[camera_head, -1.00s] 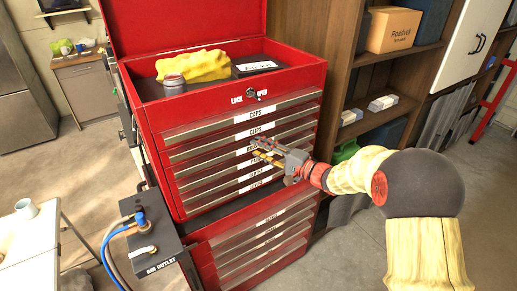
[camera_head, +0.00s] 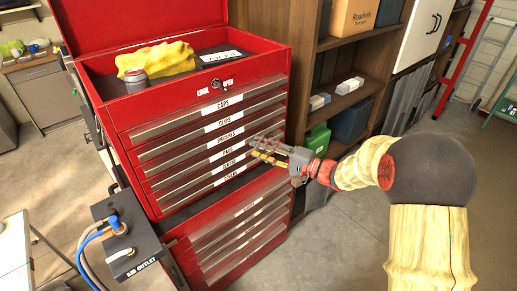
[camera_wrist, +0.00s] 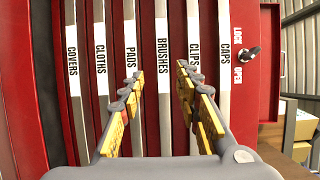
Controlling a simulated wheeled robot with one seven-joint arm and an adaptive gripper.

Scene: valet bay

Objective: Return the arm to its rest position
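My gripper (camera_head: 268,150) is stretched out in front of the red tool chest (camera_head: 180,115), near the right side of its labelled drawers. In the wrist view my gripper (camera_wrist: 157,80) is open, with two yellow-padded fingers apart and nothing between them. The drawer fronts lie beyond the fingertips, labelled COVERS, CLOTHS, PADS, BRUSHES, CLIPS and CAPS. The drawers in the upper bank look shut. I cannot tell the exact gap between fingertips and drawer fronts.
A yellow cloth (camera_head: 158,58) and a jar (camera_head: 136,80) sit in the chest's open top. A lock (camera_head: 216,84) is above the drawers. The air outlet box (camera_head: 128,240) stands front left. Wooden shelves (camera_head: 350,95) stand right. Floor at the lower right is clear.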

